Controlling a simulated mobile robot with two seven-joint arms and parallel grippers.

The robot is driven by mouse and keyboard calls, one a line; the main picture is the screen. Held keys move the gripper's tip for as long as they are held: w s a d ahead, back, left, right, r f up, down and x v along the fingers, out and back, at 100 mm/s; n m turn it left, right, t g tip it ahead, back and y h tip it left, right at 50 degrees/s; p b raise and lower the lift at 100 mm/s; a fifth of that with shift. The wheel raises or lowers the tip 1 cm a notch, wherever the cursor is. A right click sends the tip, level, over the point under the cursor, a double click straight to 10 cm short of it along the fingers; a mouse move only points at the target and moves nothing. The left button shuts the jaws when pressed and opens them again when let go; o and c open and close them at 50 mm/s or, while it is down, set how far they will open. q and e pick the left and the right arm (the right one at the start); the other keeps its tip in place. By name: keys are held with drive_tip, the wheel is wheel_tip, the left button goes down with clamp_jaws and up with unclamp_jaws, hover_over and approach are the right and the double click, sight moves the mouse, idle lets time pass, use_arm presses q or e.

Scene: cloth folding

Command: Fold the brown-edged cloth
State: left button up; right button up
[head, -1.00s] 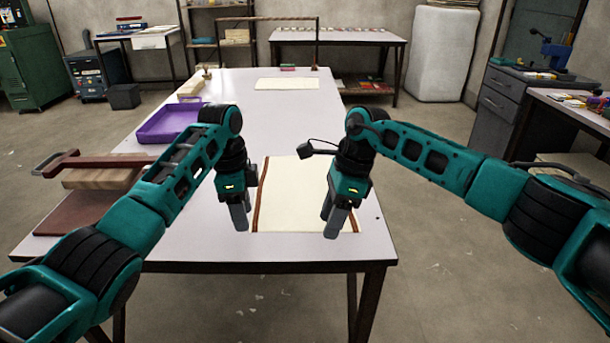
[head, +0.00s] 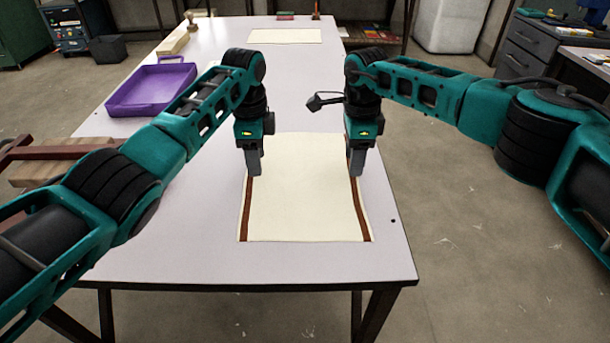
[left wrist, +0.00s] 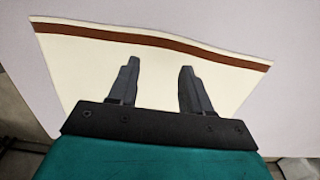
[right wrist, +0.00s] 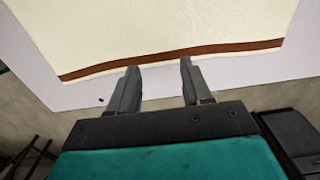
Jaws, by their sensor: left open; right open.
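The cream cloth (head: 302,205) lies flat on the white table, with a brown stripe along its left edge and another along its right edge. Its left stripe shows in the left wrist view (left wrist: 150,42), and its right stripe in the right wrist view (right wrist: 180,54). My left gripper (head: 254,172) is open and empty over the left stripe, near the middle of that side. My right gripper (head: 355,174) is open and empty over the right stripe. The cloth's far part is partly hidden behind the grippers.
The white table (head: 200,235) is clear around the cloth. A purple tray (head: 150,88) stands at the left, with a wooden block and reddish bar (head: 60,150) nearer me. Another cream cloth (head: 285,36) lies at the far end.

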use_arm(q)
drive_tip(key=shift+f, duration=1.55)
use_arm(e)
drive_tip(key=shift+f, duration=1.55)
use_arm(q)
drive_tip(key=shift+f, duration=0.1)
use_arm(e)
drive_tip(key=shift+f, duration=0.1)
use_arm(q)
clamp_jaws()
use_arm(e)
clamp_jaws()
